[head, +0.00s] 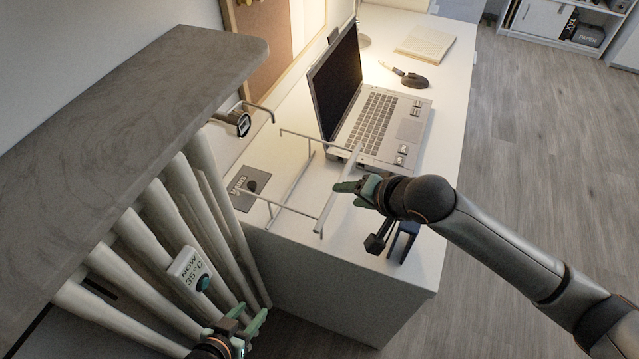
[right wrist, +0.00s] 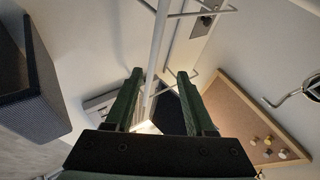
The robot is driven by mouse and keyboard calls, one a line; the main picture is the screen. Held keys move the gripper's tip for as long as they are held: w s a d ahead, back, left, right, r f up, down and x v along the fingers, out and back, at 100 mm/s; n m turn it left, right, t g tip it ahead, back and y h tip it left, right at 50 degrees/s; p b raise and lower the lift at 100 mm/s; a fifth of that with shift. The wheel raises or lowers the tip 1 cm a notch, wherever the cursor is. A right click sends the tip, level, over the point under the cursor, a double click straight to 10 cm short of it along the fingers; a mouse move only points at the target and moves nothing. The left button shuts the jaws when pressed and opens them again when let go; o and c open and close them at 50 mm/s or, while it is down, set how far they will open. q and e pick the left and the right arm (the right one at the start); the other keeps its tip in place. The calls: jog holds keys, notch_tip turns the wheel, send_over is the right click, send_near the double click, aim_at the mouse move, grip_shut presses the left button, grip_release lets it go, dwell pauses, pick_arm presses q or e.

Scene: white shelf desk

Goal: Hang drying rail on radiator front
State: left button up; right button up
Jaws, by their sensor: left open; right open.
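The drying rail (head: 329,211) is a thin, pale wire frame with long bars and side arms. In the head view it is over the near part of the desk, right of the radiator; I cannot tell whether it rests on anything. My right gripper (head: 348,188) is open at its right-hand bar. In the right wrist view a rail bar (right wrist: 158,45) runs between the open fingers (right wrist: 160,80), with gaps beside it. The white tubular radiator (head: 185,208) stands at left under a grey shelf. My left gripper (head: 246,322) is open and empty, low in front of the radiator tubes.
The grey shelf (head: 130,110) overhangs the radiator. A temperature display (head: 190,270) is on its tubes. The white desk (head: 350,275) holds a laptop (head: 375,125), a dark card (head: 247,187) and a dark stand (head: 402,242). Open floor (head: 540,170) lies to the right.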

jog(key=shift+m+h, duration=0.5)
jog(key=shift+m, duration=0.1)
jog(key=x, duration=0.4)
jog(key=w+d+b+x, duration=0.1)
jog(key=x, duration=0.2)
jog(key=w+x, duration=0.1)
jog(key=x, duration=0.3)
jog(key=shift+w+b, duration=0.15)
jog(key=shift+b, duration=0.2)
jog(key=shift+c, duration=0.2)
jog(key=shift+d, duration=0.1)
grip_shut()
dwell(0.6)
